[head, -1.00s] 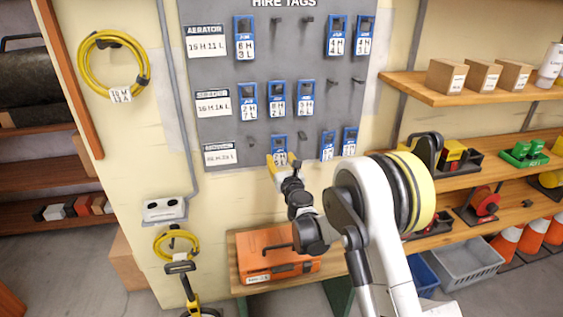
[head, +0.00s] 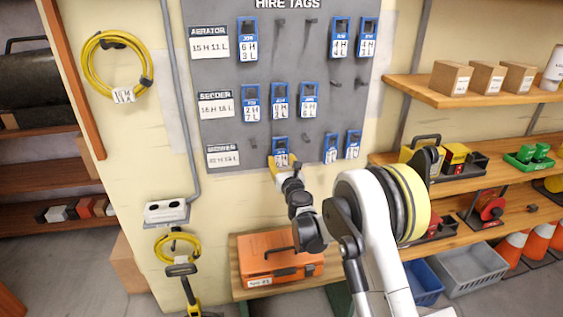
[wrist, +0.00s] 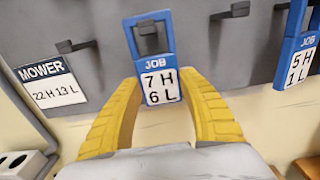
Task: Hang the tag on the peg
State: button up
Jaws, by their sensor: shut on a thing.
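My gripper (head: 281,162) is shut on a blue-framed tag (wrist: 161,84) at the board's bottom row. The wrist view shows a yellow finger on each side of its lower part. The tag reads JOB, 7 H, 6 L, and is nearly upright with a slight tilt. A dark peg (wrist: 148,42) shows through the opening at its top. I cannot tell whether the peg passes through the opening or stands behind it. In the head view the tag (head: 281,146) is partly covered by the gripper.
The grey board (head: 290,65) holds several other blue tags and bare pegs. A bare peg (wrist: 76,45) is left of the held tag, another (wrist: 231,11) right. A MOWER card (wrist: 50,84) is at left. An orange case (head: 280,257) sits on the bench below; shelves stand at right.

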jog(key=o, duration=1.1)
jog(key=shift+c, duration=0.2)
jog(key=shift+s, duration=0.1)
jog(key=b+v, duration=0.1)
jog(key=v, duration=0.8)
dwell(0.6)
